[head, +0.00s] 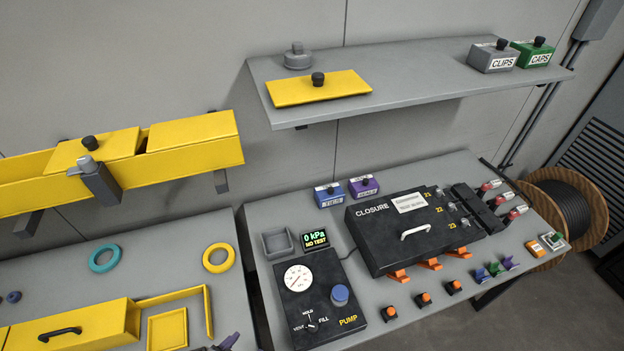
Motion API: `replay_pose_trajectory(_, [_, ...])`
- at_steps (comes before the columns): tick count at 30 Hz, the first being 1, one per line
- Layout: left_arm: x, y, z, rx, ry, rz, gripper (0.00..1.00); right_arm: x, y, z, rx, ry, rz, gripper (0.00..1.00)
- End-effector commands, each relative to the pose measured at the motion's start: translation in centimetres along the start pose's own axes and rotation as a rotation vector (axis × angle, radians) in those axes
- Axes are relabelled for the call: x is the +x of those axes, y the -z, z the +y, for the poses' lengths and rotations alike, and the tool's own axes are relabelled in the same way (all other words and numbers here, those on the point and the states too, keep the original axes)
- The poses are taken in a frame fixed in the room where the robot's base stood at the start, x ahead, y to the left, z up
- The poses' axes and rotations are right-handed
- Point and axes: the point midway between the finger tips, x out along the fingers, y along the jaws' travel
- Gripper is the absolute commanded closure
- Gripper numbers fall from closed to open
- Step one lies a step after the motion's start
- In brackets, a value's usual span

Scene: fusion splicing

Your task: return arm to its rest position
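Neither of my grippers nor any arm link can be made out in the head view. The task names no object besides the arm. A small dark purple-grey shape (228,342) is cut off by the bottom edge, and I cannot tell what it is.
A yellow trough (200,146) on the wall and a grey shelf (420,101) overhang two grey benches. The right bench holds a black CLOSURE box (385,254) and a PUMP unit (325,323) with a gauge. The left bench holds a yellow case (95,325). A cable reel (540,190) stands at right.

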Motion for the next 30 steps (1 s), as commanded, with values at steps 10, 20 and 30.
replay_pose_trajectory(10, [-4.6,-5.2,-1.4,-0.281,0.083,-0.42,0.42,0.0,-0.1,0.2,-0.009,-0.007,-0.001,0.57])
replay_pose_trajectory(20, [-10.3,-1.9,-1.9,-0.291,0.071,-0.532,0.42,-7.0,2.3,0.4,-0.007,-0.006,0.004,0.57])
replay_pose_trajectory(30, [-14.1,2.2,-2.6,-0.289,0.071,-0.532,0.42,-12.3,4.0,0.4,0.0,0.0,0.003,0.57])
